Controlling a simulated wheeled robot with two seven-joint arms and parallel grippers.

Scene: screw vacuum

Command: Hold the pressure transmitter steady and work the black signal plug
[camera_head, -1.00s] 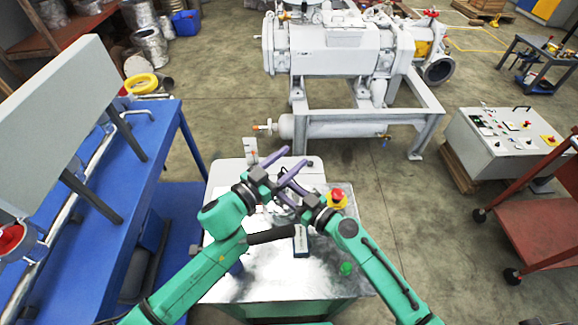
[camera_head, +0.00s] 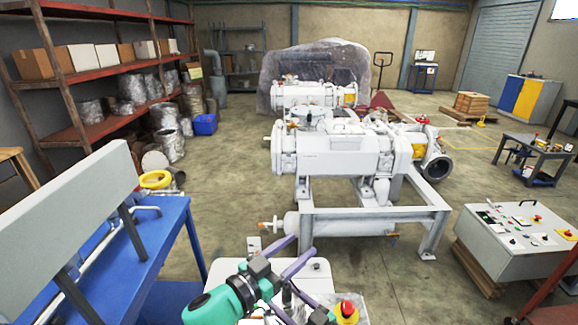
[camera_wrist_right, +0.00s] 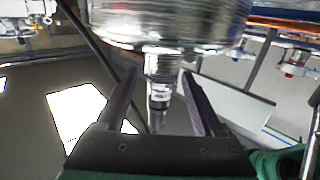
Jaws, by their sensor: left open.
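The wrist view of my right arm shows a large shiny metal body (camera_wrist_right: 165,18), apparently the pressure transmitter, with a narrow silver neck below it. A dark plug-like end (camera_wrist_right: 158,97) continues down from the neck. My right gripper (camera_wrist_right: 160,72) is open, with one finger on each side of the neck and plug and a visible gap on both sides. In the head view my left gripper (camera_head: 302,244) has its purple fingers spread apart above the white-topped stand. The transmitter and plug cannot be clearly made out among the grippers there. The right gripper is mostly cut off at the bottom edge.
A red knob on a yellow base (camera_head: 346,309) is close right of the grippers. A blue bench (camera_head: 150,240) with a grey panel stands at left. A large white pump on a frame (camera_head: 340,150) is behind. A control console (camera_head: 515,235) stands at right.

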